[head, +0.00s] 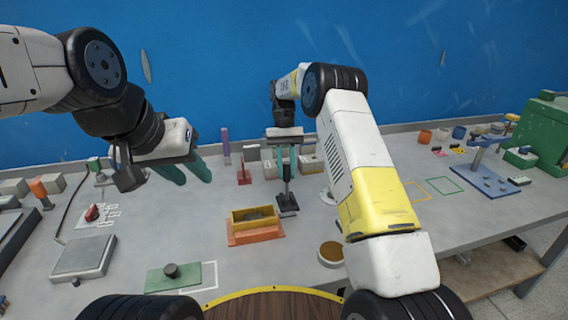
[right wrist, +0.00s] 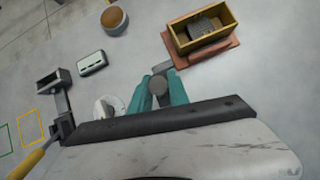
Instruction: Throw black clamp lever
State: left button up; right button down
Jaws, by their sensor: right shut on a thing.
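The black clamp (head: 288,206) stands at the right side of the yellow mould box (head: 268,222), which sits on an orange base (head: 243,238). My right gripper (head: 286,176) points down over the clamp, shut on its upright lever. In the right wrist view the teal fingers (right wrist: 160,92) lie on both sides of the lever's round dark end (right wrist: 158,86). The mould (right wrist: 181,40) there holds a grey textured filling. The lower part of the lever is hidden from that view. My left gripper (head: 194,178) is open and empty, raised above the table's left part.
A green plate with a dark knob (head: 171,271) and a grey scale-like box (head: 83,258) lie at front left. A round brown-topped pot (head: 331,252) stands at front right of the mould. A blue stand (head: 484,176) is far right. Small blocks stand behind the clamp.

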aim_at(287, 160)
jog(key=c, duration=1.3)
grip_release()
jog(key=shift+o, duration=0.2)
jog(key=shift+r, duration=0.25)
jog(key=r, duration=0.3)
jog(key=shift+s+r, duration=0.1)
jog(key=shift+s, duration=0.1)
jog(key=s+a+r, duration=0.1)
jog(key=s, duration=1.4)
jog(key=shift+s+r, duration=0.15)
jog(key=shift+s, duration=0.15)
jog(key=shift+a, duration=0.1)
